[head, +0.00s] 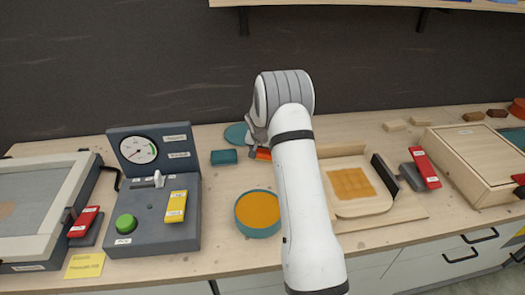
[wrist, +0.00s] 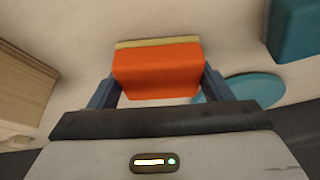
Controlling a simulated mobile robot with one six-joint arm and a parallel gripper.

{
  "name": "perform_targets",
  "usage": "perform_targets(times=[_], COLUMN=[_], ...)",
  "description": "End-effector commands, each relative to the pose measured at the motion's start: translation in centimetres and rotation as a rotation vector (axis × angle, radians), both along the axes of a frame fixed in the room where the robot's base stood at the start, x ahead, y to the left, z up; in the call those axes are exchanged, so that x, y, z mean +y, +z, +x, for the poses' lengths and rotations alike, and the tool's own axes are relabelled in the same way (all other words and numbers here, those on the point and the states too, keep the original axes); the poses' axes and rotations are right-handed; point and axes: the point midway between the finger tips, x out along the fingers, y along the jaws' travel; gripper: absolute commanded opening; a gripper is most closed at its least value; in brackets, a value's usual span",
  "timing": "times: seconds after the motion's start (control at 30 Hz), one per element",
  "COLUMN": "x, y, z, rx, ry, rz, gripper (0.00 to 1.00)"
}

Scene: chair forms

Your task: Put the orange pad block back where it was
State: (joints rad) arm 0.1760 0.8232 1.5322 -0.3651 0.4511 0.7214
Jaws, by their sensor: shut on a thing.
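The orange pad block (wrist: 158,72) is between the two fingers of my gripper (wrist: 158,88) in the wrist view. The gripper is shut on its sides. A pale tan strip runs along the block's far edge. In the head view only a small part of the orange block (head: 262,154) shows beside my gripper (head: 258,146), and my arm hides the rest. I cannot tell whether the block touches the table. A teal disc (head: 236,134) lies behind it to the left, and a teal block (head: 224,157) sits to its left.
A round teal tub (head: 240,222) with an orange filling stands in front. A grey gauge box (head: 150,225) is at left. A wooden tray (head: 345,206) with a tan square and a wooden box (head: 470,165) are at right. Bare table lies between the gauge box and tub.

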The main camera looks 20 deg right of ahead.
Motion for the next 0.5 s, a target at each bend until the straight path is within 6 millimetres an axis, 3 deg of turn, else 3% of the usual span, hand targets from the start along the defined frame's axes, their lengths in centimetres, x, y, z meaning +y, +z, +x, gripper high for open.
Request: perform_targets(times=[0.1,0.13,0.2,0.37,0.5], x=[0.03,0.03,0.04,0.06,0.08], y=[-0.35,-0.26,-0.19,-0.18,-0.17], z=[0.03,0.01,0.01,0.02,0.02], rx=[0.0,0.0,0.0,0.0,0.0], ry=[0.0,0.001,0.001,0.001,0.001], rz=[0.0,0.0,0.0,0.0,0.0], gripper=[0.51,0.74,0.8,0.93,0.94])
